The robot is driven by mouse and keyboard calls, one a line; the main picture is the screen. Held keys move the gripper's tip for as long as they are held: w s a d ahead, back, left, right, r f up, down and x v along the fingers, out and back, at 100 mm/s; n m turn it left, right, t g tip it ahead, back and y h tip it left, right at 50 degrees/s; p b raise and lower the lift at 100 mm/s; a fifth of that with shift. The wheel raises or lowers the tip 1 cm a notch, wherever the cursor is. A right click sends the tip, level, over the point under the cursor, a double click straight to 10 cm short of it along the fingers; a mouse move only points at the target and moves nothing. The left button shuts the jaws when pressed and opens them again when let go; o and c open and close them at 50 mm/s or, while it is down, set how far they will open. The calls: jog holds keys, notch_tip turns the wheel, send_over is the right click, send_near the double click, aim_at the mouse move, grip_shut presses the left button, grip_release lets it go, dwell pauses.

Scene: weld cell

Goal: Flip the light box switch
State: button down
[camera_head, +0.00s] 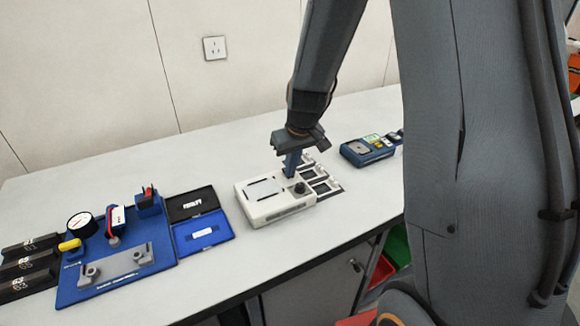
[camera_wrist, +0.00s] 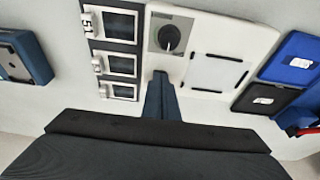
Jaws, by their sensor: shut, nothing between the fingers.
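The light box (camera_head: 272,199) is a white flat box with a pale panel on top, standing on the bench in the head view. Its switch is a black round knob (camera_head: 300,188) at the box's right end. In the wrist view the light box (camera_wrist: 208,85) shows with the black knob (camera_wrist: 170,38) on a grey plate. My gripper (camera_head: 291,176) points down over the box's back edge beside the knob. In the wrist view its shut fingers (camera_wrist: 161,78) lie close to the knob, apart from it in the picture. Whether the fingertips touch the box I cannot tell.
Framed black-and-white pieces (camera_head: 318,178) lie right beside the box. A blue meter (camera_head: 367,150) stands further right. An open blue and black case (camera_head: 205,232) and a blue board with a gauge and clamps (camera_head: 90,284) stand left. The bench front is clear.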

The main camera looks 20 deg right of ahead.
jog(key=shift+w+r, duration=0.1)
jog(key=shift+w, duration=0.05)
jog(key=shift+w+a+r+p, duration=0.15)
jog(key=shift+w+r+p, duration=0.1)
jog(key=shift+w+p, duration=0.25)
jog(key=shift+w, duration=0.1)
jog(key=shift+r+p, duration=0.35)
jog(key=shift+r, duration=0.2)
jog(key=p+v, duration=0.2)
jog(key=v, duration=0.1)
jog(key=shift+r+p, duration=0.3)
jog(key=shift+p, duration=0.05)
jog(key=s+b+v, duration=0.1)
jog(key=b+v, duration=0.2)
jog(key=v, duration=0.6)
jog(key=shift+s, duration=0.2)
jog(key=shift+s+f, duration=0.1)
jog(key=shift+f, duration=0.05)
